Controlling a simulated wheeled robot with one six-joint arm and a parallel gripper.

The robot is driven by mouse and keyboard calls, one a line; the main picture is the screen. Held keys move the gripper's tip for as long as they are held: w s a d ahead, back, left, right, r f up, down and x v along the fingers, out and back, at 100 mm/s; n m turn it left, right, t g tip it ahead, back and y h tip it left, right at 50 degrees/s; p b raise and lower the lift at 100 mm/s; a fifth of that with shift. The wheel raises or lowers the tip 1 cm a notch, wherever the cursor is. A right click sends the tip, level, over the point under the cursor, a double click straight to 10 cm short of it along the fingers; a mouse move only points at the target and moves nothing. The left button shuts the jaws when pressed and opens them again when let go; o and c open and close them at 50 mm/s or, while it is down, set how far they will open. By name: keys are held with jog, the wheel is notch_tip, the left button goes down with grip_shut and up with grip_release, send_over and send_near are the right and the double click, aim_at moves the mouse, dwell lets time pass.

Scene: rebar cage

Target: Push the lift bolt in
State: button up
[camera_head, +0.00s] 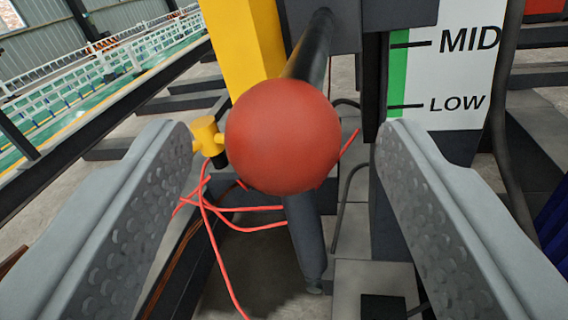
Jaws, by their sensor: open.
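A red ball knob (284,137) sits at the near end of a dark rod (312,50) that runs back toward a grey block; this looks like the lift bolt. My gripper (284,150) is open, with one grey dimpled finger on each side of the picture. The knob shows between the fingers, with a visible gap on both sides. I cannot tell how far ahead of the fingertips it is. The knob hides part of what lies behind it.
A yellow post (243,40) stands behind the knob. A yellow fitting (206,136) and red cables (250,208) are at its left. A white gauge plate (450,70) marked MID and LOW is at upper right. A dark cylindrical bar (305,240) slants below the knob.

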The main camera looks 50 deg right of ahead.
jog(key=v, duration=1.2)
jog(key=s+a+r+n+t+y, duration=0.3)
jog(key=s+a+r, duration=0.15)
jog(key=a, duration=0.35)
jog(key=s+a+r+n+t+y, duration=0.25)
jog(key=a+r, duration=0.25)
jog(key=a, duration=0.3)
jog(key=s+a+r+n+t+y, duration=0.2)
jog(key=s+a+r+y, duration=0.15)
jog(key=a, duration=0.45)
jog(key=s+a+n+y, duration=0.3)
jog(key=s+a, duration=0.3)
jog(key=s, duration=0.4)
jog(key=s+a+n+y, duration=0.3)
jog(key=s+a, duration=0.4)
jog(key=s, duration=0.4)
jog(key=shift+s+a, duration=0.2)
jog(key=shift+f, duration=0.15)
